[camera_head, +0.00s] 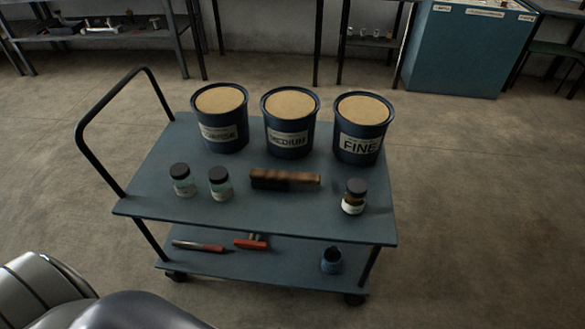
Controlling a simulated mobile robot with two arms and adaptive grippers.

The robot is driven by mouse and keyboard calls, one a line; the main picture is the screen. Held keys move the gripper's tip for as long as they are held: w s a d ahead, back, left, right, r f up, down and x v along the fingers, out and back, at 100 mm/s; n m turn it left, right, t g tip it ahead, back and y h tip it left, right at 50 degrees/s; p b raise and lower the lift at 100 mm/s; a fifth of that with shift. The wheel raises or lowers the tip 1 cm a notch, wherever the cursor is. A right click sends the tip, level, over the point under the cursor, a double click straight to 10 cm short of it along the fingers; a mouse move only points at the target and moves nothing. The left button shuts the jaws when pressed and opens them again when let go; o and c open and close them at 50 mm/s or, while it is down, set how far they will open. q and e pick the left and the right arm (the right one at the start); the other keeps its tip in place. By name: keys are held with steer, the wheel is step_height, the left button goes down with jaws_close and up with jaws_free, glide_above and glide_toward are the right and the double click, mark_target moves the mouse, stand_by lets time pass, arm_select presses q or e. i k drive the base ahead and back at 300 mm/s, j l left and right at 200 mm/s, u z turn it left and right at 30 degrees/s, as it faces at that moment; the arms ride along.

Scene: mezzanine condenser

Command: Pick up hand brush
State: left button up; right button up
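The hand brush (285,179) lies on the top shelf of a blue cart (140,205), in the middle of the picture. It has a brown wooden back and dark bristles, and lies roughly left to right. Neither of my grippers shows in the head view; only grey, rounded parts of mine show at the bottom left, well apart from the brush.
Three buckets, the left one (222,138), MEDIUM (288,145) and FINE (358,148), stand behind the brush. A black handle (80,140) rises at the cart's left. The lower shelf holds tools. Floor around is clear.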

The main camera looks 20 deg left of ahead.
mark_target(278, 180)
steer(key=z, duration=3.4)
steer(key=u, duration=4.25)
steer(key=i+z, duration=0.2)
steer(key=i, duration=0.2)
